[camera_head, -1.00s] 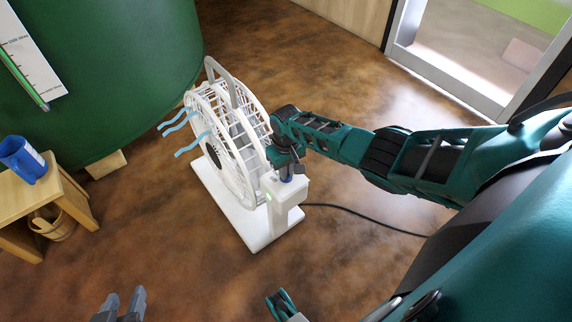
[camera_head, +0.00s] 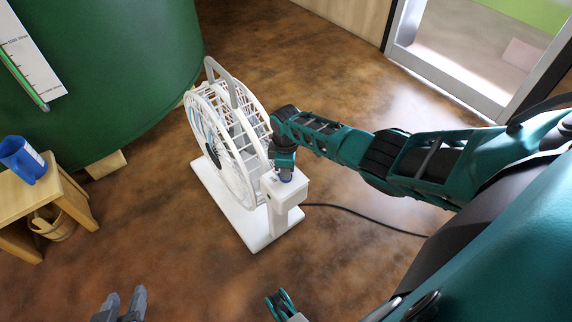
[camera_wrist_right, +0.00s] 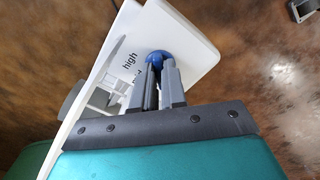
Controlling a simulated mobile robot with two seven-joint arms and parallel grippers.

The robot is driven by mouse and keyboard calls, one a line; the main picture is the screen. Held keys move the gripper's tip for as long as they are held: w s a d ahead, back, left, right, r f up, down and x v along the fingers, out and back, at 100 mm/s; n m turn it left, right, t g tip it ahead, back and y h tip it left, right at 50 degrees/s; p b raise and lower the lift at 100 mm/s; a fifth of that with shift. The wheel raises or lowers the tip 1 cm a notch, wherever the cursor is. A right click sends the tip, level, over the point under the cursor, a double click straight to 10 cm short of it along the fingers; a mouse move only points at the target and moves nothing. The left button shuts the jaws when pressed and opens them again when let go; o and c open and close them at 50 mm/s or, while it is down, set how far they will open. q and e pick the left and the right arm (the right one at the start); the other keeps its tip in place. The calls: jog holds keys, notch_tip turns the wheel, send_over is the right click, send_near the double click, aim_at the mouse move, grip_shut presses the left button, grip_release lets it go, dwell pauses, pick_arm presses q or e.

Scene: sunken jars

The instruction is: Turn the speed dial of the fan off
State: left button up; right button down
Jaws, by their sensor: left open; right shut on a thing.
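The white fan (camera_head: 228,130) stands on a white base plate on the floor, with a box-shaped control post (camera_head: 286,197) at its right side. The blue speed dial (camera_wrist_right: 158,56) is on top of the post, with the printed word "high" and a partly hidden word beside it in the right wrist view. My right gripper (camera_wrist_right: 160,82) comes down on the dial and is shut on it, its fingers hiding part of it. Light blue ribbons (camera_head: 199,124) hang down at the front of the fan cage. My left gripper (camera_head: 121,304) is open and empty at the bottom left, away from the fan.
A large green tank (camera_head: 110,70) stands behind and left of the fan. A wooden stool (camera_head: 62,192) with a blue cup (camera_head: 22,158) is at the left, a wooden bucket (camera_head: 52,224) beneath it. A black cable (camera_head: 365,215) runs across the floor. Bare floor lies in front.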

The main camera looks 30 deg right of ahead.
jog(key=shift+a+n, duration=0.1)
jog(key=shift+n, duration=1.1)
jog(key=c, duration=1.2)
grip_release()
jog(key=shift+r, duration=0.1)
notch_tip(320, 180, up, 13)
jog(key=p, duration=0.6)
